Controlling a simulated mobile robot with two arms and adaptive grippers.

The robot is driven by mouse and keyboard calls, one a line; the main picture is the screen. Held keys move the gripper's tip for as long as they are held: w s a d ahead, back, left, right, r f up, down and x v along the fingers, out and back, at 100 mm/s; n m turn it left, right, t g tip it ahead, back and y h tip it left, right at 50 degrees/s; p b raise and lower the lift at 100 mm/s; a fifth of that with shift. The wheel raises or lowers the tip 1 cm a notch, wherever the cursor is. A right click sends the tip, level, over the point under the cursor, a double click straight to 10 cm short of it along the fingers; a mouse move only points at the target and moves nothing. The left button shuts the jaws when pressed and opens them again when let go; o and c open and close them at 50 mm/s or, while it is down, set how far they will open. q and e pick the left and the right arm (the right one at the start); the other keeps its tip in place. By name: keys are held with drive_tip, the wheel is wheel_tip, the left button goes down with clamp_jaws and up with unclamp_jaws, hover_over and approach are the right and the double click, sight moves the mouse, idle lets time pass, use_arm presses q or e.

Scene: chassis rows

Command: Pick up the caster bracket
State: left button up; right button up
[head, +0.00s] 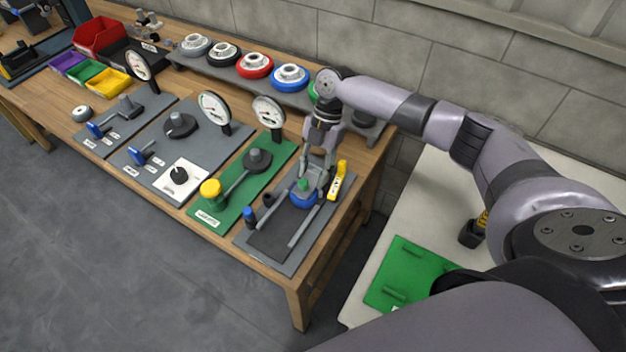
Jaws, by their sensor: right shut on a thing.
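My right gripper (310,181) reaches down over the grey fixture board (268,240) at the right end of the wooden bench. Its fingers are shut around a small part with a green top (303,184) and a round blue base (304,200). This part is low over the board, between two grey rails. I cannot tell whether it touches the board. Nothing else in view is clearly a caster bracket, and the fingers partly hide the held part. My left gripper is not in view.
A yellow tool (339,180) stands close right of the gripper. Dial gauges (269,112) stand behind the boards. A rack of coloured wheels (255,65) runs along the wall. A green board (408,272) lies on the pale table (368,300) at right.

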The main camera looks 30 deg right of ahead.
drive_tip(key=shift+r, duration=0.1)
clamp_jaws()
drive_tip(key=shift+w, duration=0.1)
wheel_tip(320, 180, up, 20)
drive_tip(key=b, duration=0.2)
idle(0.3)
idle(0.4)
wheel_tip(320, 180, up, 4)
drive_tip(key=r+p, duration=0.1)
drive_tip(key=p, duration=0.4)
hover_over(314, 174)
drive_tip(key=shift+f, duration=0.25)
drive_tip(key=shift+f, duration=0.15)
